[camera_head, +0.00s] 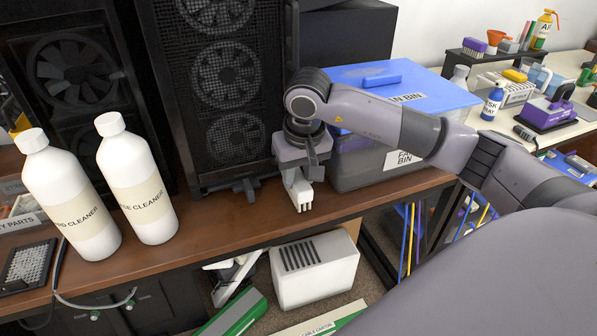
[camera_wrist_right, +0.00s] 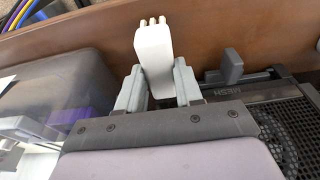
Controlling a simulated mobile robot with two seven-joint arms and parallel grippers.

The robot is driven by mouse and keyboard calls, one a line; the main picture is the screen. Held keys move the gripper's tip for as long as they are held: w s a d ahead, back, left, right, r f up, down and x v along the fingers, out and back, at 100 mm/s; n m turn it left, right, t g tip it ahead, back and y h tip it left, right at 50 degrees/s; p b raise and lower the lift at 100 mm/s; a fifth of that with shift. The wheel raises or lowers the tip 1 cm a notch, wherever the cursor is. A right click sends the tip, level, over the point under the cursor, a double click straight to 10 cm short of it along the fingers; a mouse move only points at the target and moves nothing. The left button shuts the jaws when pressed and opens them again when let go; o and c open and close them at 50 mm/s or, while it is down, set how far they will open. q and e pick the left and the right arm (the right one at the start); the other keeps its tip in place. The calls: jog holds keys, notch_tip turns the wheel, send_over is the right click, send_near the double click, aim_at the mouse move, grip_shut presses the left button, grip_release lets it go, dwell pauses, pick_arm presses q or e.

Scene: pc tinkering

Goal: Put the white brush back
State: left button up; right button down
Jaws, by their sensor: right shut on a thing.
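The white brush (camera_head: 299,189) is a pale block with short prongs at its lower end. My right gripper (camera_head: 300,174) is shut on it and holds it in front of the black PC case, near the desk's front edge. In the right wrist view the white brush (camera_wrist_right: 153,58) stands between the two grey fingers of the right gripper (camera_wrist_right: 158,88), with its prongs pointing away from the gripper. I cannot tell whether it touches the wooden desk (camera_head: 240,224). My left gripper is not in view.
A blue-lidded bin (camera_head: 355,178) stands right of the gripper. The black PC case (camera_head: 225,90) is behind it. Two white cleaner bottles (camera_head: 140,185) stand at left. A dark rack (camera_head: 480,58) with a purple brush (camera_head: 473,46) is at back right. Desk between bottles and gripper is clear.

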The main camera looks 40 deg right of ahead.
aim_at(298, 178)
pick_arm(q)
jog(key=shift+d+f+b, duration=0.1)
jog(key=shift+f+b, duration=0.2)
jog(key=shift+b, duration=0.1)
pick_arm(e)
jog(key=shift+f, duration=0.4)
jog(key=c, duration=1.1)
grip_release()
jog(key=shift+o, duration=0.2)
jog(key=o, duration=0.6)
jog(key=shift+c, duration=0.2)
jog(key=shift+p+v, duration=1.55)
jog(key=shift+v, duration=0.7)
jog(key=shift+p+v, duration=1.15)
jog(key=shift+v, duration=0.65)
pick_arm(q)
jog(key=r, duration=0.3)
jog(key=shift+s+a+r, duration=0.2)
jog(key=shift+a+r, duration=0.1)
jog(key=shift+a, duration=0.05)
